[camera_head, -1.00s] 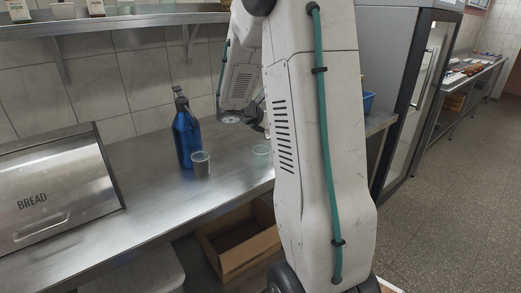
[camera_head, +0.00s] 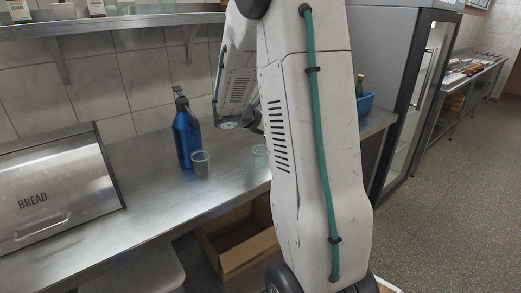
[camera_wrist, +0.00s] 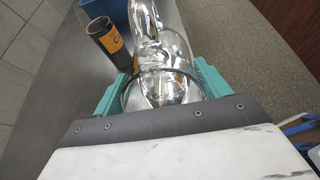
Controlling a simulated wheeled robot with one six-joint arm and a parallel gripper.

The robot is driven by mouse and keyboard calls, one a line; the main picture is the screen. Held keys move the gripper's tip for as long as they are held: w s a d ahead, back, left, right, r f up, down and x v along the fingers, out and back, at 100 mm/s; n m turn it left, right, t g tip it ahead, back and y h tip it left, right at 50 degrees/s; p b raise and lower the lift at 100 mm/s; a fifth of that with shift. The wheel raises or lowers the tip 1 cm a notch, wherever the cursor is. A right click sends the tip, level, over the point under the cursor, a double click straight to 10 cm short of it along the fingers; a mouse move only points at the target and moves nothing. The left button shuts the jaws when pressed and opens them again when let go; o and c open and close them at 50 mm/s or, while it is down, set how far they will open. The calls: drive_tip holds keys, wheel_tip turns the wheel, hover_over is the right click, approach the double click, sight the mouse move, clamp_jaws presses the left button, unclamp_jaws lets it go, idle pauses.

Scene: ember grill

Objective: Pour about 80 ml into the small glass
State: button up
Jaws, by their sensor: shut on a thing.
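My gripper (camera_wrist: 160,88) has teal fingers shut on a shiny, mirror-like vessel (camera_wrist: 165,75) in the wrist view. The vessel's contents cannot be made out. In the head view my arm hides the gripper and the held vessel. A small grey cup or glass (camera_head: 201,163) stands upright on the steel counter, just in front of a blue bottle (camera_head: 186,138).
A dark container with an orange label (camera_wrist: 104,35) stands beside the held vessel in the wrist view. A blue bin (camera_head: 366,102) stands at the counter's right end. A bread box (camera_head: 55,190) fills the left. The steel counter (camera_head: 150,215) is clear in front of the glasses.

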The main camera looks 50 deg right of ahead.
drive_tip(key=shift+w+a+r+h, duration=0.1)
drive_tip(key=shift+a+r+h, duration=0.2)
drive_tip(key=shift+h, duration=0.2)
idle(2.2)
